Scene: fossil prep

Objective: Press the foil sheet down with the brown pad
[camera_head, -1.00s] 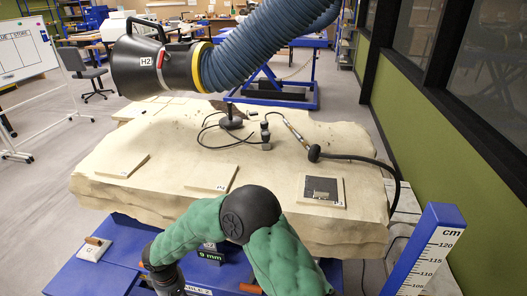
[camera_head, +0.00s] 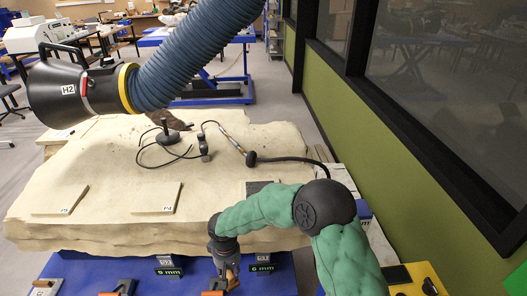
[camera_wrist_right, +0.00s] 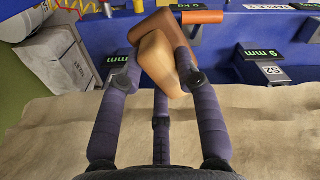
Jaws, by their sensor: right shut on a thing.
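My right gripper (camera_head: 229,268) is over the front edge of the blue table and points down. In the right wrist view its fingers (camera_wrist_right: 160,75) are shut on a brown pad (camera_wrist_right: 157,57), a tan-brown block held at a tilt. A dark grey sheet (camera_head: 258,187), which may be the foil sheet, lies on a pale tile on the stone block, left of my right forearm. The arm hides most of that tile. My left gripper is out of view.
Labelled blocks (camera_head: 168,268) and an orange-brown handle (camera_wrist_right: 195,17) sit on the blue table (camera_head: 75,267).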

